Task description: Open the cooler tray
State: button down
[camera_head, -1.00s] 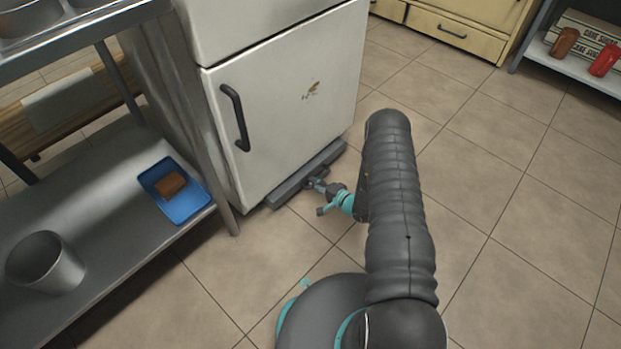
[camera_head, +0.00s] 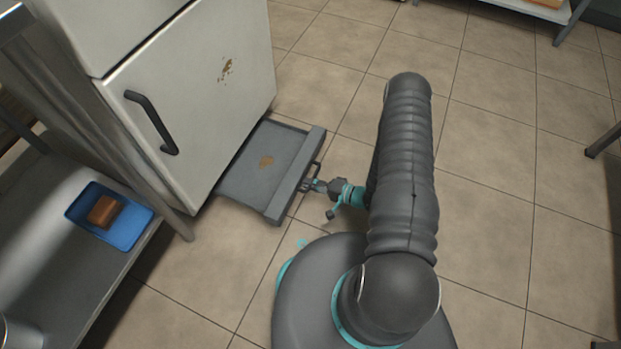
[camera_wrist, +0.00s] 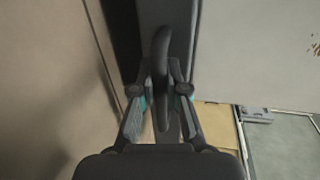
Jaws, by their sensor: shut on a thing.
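The cooler tray (camera_head: 255,180) is a flat dark grey tray with a brown stain, low at the foot of the white cooler (camera_head: 190,95). It is slid well out over the floor. Its dark loop handle (camera_head: 316,170) is on the front face. My gripper (camera_head: 308,186) is at that handle, shut on it, with the arm reaching in from the right. In the wrist view, my gripper's two fingers (camera_wrist: 160,80) stand on either side of the dark curved handle (camera_wrist: 161,50). The exact finger contact is partly hidden.
The cooler door with its black handle (camera_head: 150,122) is shut. A metal shelf (camera_head: 45,240) at the left bears a blue tray (camera_head: 125,234) with a brown block (camera_head: 104,211). Tiled floor (camera_head: 490,200) is clear to the right of my arm.

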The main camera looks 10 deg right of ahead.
dwell(0.3)
jog(key=c, duration=1.2)
grip_release()
jog(key=shift+d, duration=0.1)
jog(key=v, duration=1.2)
jog(key=a+r+n+g+h+p, duration=0.1)
jog(key=a+r+n+g, duration=0.15)
jog(key=r, duration=0.85)
jog(key=a+r+n+g+p, duration=0.15)
jog(key=r+g, duration=0.25)
jog(key=r, duration=0.6)
jog(key=a+r+n+g+h+p, duration=0.1)
jog(key=r+n+g, duration=0.2)
jog(key=r, duration=0.8)
jog(key=s+r+t+h+p, duration=0.1)
jog(key=s+r+t+h, duration=0.1)
jog(key=r, duration=0.7)
jog(key=s+r+t+h+p, duration=0.1)
jog(key=s+r+t+h, duration=0.1)
jog(key=s+r+h, duration=0.3)
jog(key=s+a+r+t+h+p, duration=0.1)
jog(key=s+r, duration=0.5)
jog(key=r, duration=0.6)
jog(key=shift+s+r+t+h+p, duration=0.2)
jog(key=shift+t+h, duration=0.05)
jog(key=shift+h, duration=0.4)
jog(key=shift+s+r+t+h+p, duration=0.2)
jog(key=shift+h, duration=0.45)
